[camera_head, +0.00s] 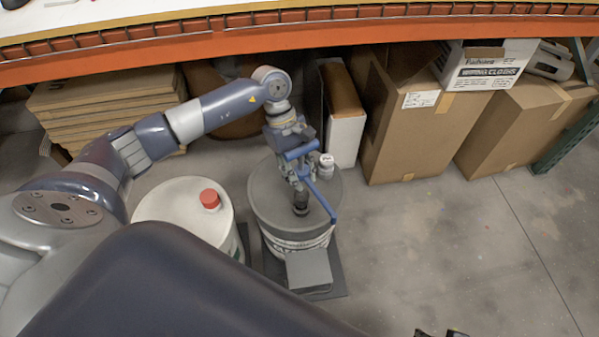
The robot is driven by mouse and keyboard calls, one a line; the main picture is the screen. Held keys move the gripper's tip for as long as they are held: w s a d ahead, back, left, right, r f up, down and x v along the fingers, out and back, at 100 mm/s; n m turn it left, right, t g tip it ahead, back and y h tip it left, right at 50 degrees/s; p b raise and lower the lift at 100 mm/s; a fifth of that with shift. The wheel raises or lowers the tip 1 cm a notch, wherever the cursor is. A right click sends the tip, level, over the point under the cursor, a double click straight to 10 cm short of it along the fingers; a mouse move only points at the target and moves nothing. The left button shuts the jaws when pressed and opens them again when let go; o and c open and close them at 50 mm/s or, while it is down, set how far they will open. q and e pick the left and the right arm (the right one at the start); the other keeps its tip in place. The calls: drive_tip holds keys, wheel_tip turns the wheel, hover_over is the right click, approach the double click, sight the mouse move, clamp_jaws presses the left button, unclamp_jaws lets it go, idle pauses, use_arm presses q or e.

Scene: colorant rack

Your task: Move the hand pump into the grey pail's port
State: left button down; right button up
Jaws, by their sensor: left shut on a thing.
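The hand pump (322,199) has blue bars and is above the pail's lid. My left gripper (299,176) is shut on the pump over the right part of the lid. A dark cylindrical piece shows just below the gripper, by the lid. The port is not clearly visible, and I cannot tell whether the pump touches it. At the bottom edge, dark tips seem to belong to my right gripper (440,332), mostly cut off.
A white container (178,207) with a red cap (210,199) stands left of the pail. Cardboard boxes (400,125) and an orange shelf beam (300,36) are behind. A small white-capped item (327,163) is beside the pump. The floor at right is clear.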

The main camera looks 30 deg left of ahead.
use_arm(q)
drive_tip(key=shift+f, duration=0.1)
use_arm(e)
drive_tip(key=shift+r, duration=0.3)
idle(0.4)
use_arm(q)
drive_tip(key=shift+f+b, duration=0.3)
drive_tip(key=shift+b, duration=0.1)
drive_tip(key=shift+f, duration=0.15)
use_arm(e)
drive_tip(key=shift+v, duration=1.5)
drive_tip(key=shift+w+d+r, duration=0.1)
drive_tip(key=shift+r, duration=0.05)
use_arm(q)
drive_tip(key=shift+f+b, duration=0.2)
drive_tip(key=shift+b, duration=0.15)
use_arm(e)
drive_tip(key=shift+s+r, duration=0.4)
drive_tip(key=shift+r, duration=0.1)
drive_tip(key=shift+r, duration=0.1)
